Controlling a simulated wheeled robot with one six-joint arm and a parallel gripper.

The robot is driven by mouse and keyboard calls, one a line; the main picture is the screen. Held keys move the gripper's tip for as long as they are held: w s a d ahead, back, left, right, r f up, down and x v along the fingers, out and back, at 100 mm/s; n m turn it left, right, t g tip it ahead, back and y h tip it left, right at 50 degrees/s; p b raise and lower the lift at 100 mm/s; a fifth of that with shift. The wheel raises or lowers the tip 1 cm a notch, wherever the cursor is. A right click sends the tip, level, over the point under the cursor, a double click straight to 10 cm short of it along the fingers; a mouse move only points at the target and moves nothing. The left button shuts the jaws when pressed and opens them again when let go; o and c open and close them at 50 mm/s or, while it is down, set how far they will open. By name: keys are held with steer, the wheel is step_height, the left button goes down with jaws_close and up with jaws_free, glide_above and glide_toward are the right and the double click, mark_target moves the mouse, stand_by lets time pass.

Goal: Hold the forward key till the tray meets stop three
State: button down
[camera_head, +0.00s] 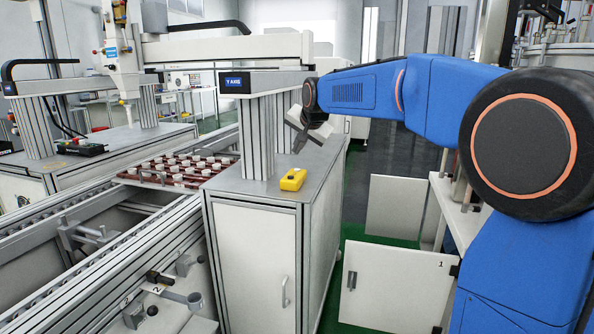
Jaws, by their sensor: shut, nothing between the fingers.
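The tray (127,178) is reddish brown, holds several white round pieces, and sits on the conveyor (62,214) at its far visible part, partly behind the cabinet. A yellow control box (292,180), perhaps the one with the forward key, lies on the cabinet top; its keys are too small to tell apart. My gripper (298,149) is shut and empty, pointing down above and behind the yellow box, apart from it. One label reads 2; I cannot make out which is stop three.
The white cabinet (256,262) stands beside the conveyor, with grey posts (257,135) rising from its top. An open white door marked 1 (394,283) is at the lower right. A black device (78,148) lies on the far left bench.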

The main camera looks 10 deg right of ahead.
steer(key=shift+r, duration=0.8)
steer(key=shift+s, duration=0.1)
steer(key=s+d+f+n+g, duration=0.1)
steer(key=s+d+f, duration=0.15)
steer(key=s, duration=0.65)
steer(key=s+d+f+n, duration=0.1)
steer(key=s+f+n, duration=0.15)
steer(key=s, duration=0.55)
steer(key=s+d+f+g, duration=0.1)
steer(key=s+f, duration=0.3)
steer(key=s, duration=0.5)
steer(key=s+d+f+n+g, duration=0.1)
steer(key=s+f+n, duration=0.1)
steer(key=s+f, duration=0.6)
steer(key=s+d+f+n+g+h, duration=0.1)
steer(key=s+f, duration=0.6)
steer(key=s, duration=0.8)
steer(key=shift+s+d+f+n, duration=0.15)
steer(key=shift+s+f+n, duration=0.15)
steer(key=shift+n, duration=0.35)
